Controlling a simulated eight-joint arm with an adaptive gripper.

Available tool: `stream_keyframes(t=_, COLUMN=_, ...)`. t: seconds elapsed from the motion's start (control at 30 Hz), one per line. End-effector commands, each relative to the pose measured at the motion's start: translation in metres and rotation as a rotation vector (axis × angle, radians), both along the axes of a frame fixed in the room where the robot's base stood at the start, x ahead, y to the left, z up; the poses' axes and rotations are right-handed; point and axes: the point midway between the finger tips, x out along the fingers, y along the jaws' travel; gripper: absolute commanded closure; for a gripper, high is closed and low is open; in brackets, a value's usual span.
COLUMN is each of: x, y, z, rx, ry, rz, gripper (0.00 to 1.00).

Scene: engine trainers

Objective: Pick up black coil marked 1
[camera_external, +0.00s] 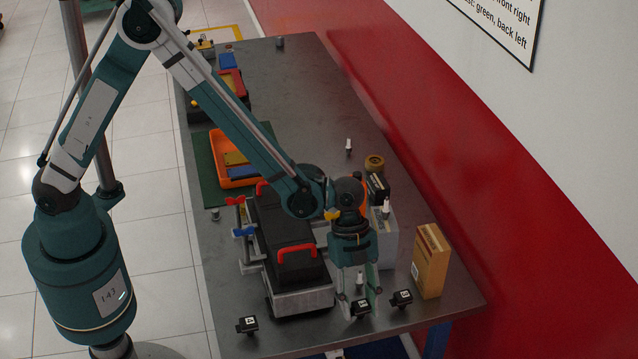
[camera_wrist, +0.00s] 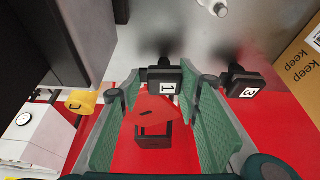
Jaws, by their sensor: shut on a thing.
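The black coil marked 1 (camera_wrist: 165,87) sits between the fingertips of my gripper (camera_wrist: 166,82) in the wrist view, its white label facing the camera. My gripper is shut on it, with a green-padded finger on either side. In the external view the coil (camera_external: 361,310) is at the lower ends of the fingers, near the front edge of the table; I cannot tell whether it still touches the tabletop. A black coil marked 3 (camera_wrist: 246,88) is just right of my right finger, and it also shows in the external view (camera_external: 401,298).
Another black coil (camera_external: 247,325) lies at the front left. The black engine block (camera_external: 285,245) with a red handle stands close left of my gripper. A cardboard box (camera_external: 430,262) stands at right. An orange tray (camera_external: 219,158) is farther back. The table's back middle is mostly clear.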

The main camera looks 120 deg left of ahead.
Motion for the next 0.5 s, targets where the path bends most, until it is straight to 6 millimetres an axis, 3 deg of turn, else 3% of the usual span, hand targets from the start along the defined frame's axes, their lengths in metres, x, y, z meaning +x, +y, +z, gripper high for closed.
stream_keyframes(t=0.27, x=0.000, y=0.000, z=0.018, rx=0.000, ry=0.000, rz=0.000, gripper=0.81)
stream_keyframes(t=0.5, x=0.000, y=0.000, z=0.050, rx=0.000, ry=0.000, rz=0.000, gripper=0.81)
